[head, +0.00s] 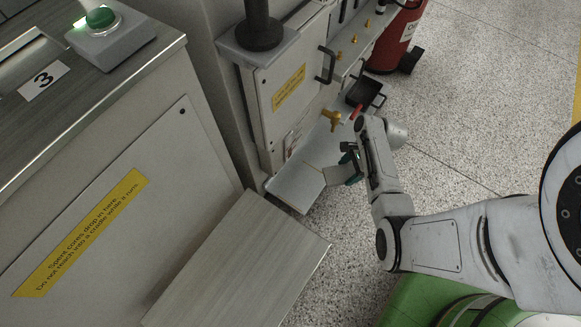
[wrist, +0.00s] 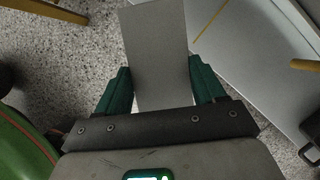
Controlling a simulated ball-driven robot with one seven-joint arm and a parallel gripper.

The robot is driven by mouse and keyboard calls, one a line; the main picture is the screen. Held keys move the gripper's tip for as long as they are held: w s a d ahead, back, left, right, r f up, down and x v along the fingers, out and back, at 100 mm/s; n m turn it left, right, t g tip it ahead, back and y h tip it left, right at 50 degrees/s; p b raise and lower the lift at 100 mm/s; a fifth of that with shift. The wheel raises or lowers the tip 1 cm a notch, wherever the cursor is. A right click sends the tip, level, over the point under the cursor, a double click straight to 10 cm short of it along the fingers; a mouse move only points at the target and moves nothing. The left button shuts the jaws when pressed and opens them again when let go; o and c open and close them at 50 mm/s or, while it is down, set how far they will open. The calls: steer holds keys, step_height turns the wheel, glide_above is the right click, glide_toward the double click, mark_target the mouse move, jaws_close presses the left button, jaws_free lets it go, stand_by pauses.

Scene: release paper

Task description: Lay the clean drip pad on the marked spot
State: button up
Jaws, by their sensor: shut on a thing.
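The drip pad is a plain pale grey rectangular sheet (wrist: 158,50) in the wrist view. My gripper (wrist: 160,88) is shut on it, with a green finger at each side and the pad reaching out past the fingertips. In the head view my gripper (head: 348,160) is beside the low light grey plate (head: 292,186) at the foot of the machine, and the pad (head: 343,175) shows pale below the fingers. In the wrist view a pale flat surface (wrist: 262,85) lies to the right of the pad. I cannot make out the marked spot for certain.
A yellow tap (head: 332,119) and a dark pan (head: 365,94) are beyond my gripper. A cabinet with a black handle (head: 326,65) stands behind the plate. A grey wood-grain box top (head: 240,262) is nearer. Speckled floor (head: 470,120) is open to the right.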

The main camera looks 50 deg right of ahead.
steer(key=b, duration=0.5)
glide_toward(300, 186)
steer(key=shift+w+a+f+b, duration=0.2)
steer(key=shift+a+f+b, duration=0.35)
steer(key=shift+b, duration=0.65)
steer(key=shift+w+a+f, duration=0.15)
steer(key=shift+w+f, duration=0.15)
steer(key=shift+w, duration=0.05)
steer(key=shift+w+a+f+b, duration=0.1)
steer(key=shift+f+b, duration=0.1)
steer(key=shift+b, duration=0.2)
step_height(300, 186, down, 4)
steer(key=shift+w+a+r+b, duration=0.15)
steer(key=shift+w+r+b, duration=0.05)
steer(key=shift+b, duration=1)
steer(key=shift+r, duration=0.1)
